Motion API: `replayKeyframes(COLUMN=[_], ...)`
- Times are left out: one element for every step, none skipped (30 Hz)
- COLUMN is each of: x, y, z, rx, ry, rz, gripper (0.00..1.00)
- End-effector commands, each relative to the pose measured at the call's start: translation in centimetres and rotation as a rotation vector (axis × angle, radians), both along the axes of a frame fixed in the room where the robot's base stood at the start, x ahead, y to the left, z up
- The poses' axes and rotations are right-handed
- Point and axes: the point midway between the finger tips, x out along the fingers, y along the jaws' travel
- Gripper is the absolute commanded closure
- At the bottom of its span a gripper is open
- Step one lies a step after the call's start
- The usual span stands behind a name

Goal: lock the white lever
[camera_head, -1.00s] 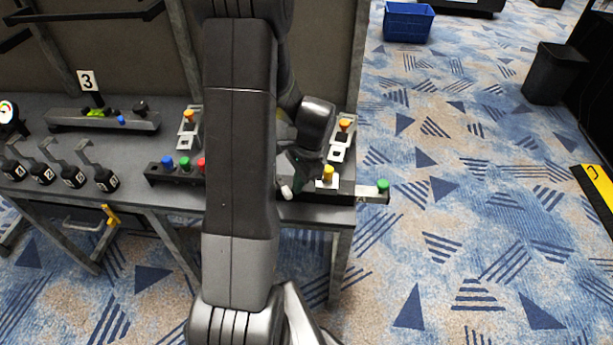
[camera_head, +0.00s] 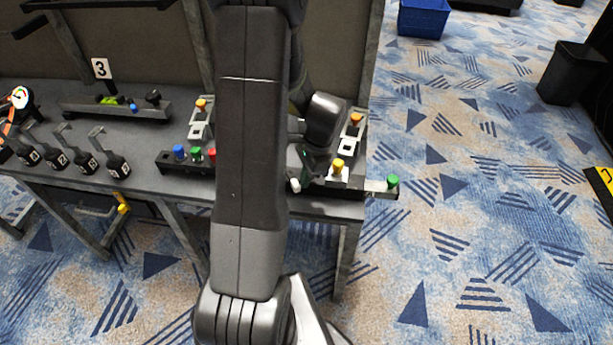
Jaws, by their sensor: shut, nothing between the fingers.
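A small white knob (camera_head: 295,185), which looks like the end of the white lever, shows at the front edge of the bench just right of my forearm. The rest of that lever is hidden by my arm and gripper, so I cannot tell its position. My gripper (camera_head: 304,172) is shut and empty, pointing down just above and beside the white knob. I cannot tell whether they touch. A yellow knob (camera_head: 338,165) on a white-and-black base stands close to the right of my gripper.
Right of it a green knob (camera_head: 393,181) sticks out past the bench end. Left of my arm stand blue (camera_head: 179,151), green and red knobs. An orange knob (camera_head: 355,119) stands behind. Several numbered black-handled levers (camera_head: 87,162) line the left. The carpet (camera_head: 480,230) at right is open.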

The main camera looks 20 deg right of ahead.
Motion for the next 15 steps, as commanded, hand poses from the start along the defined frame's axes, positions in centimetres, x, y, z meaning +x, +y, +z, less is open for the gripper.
replayKeyframes(x=[-0.1,-0.1,-0.1,-0.1,-0.2,-0.2,-0.3,-0.3,-0.4,-0.4,-0.5,-0.5,-0.6,-0.6,-0.6], y=[0.1,0.2,0.3,0.4,0.5,0.6,0.8,0.9,1.1,1.3,1.5,1.8,2.0,2.2,2.5], z=[0.0,0.0,0.0,0.0,0.0,0.0,0.0,0.0,0.1,0.1,0.1,0.1,0.1,0.2,0.2], rx=[0.001,0.001,0.0,0.0,0.0,0.001,0.001,0.001,0.001,0.001,0.001,0.001,0.001,0.001,0.001], ry=[0.001,0.001,0.0,0.0,0.0,-0.001,0.001,0.001,0.001,0.001,0.001,0.001,0.001,0.0,0.0], rz=[-0.011,-0.02,-0.034,-0.046,-0.061,-0.081,-0.098,-0.116,-0.145,-0.168,-0.194,-0.23,-0.259,-0.286,-0.326], gripper=[1.0,1.0,1.0,1.0,1.0,1.0,1.0,1.0,1.0,1.0,1.0,1.0,1.0,1.0,1.0])
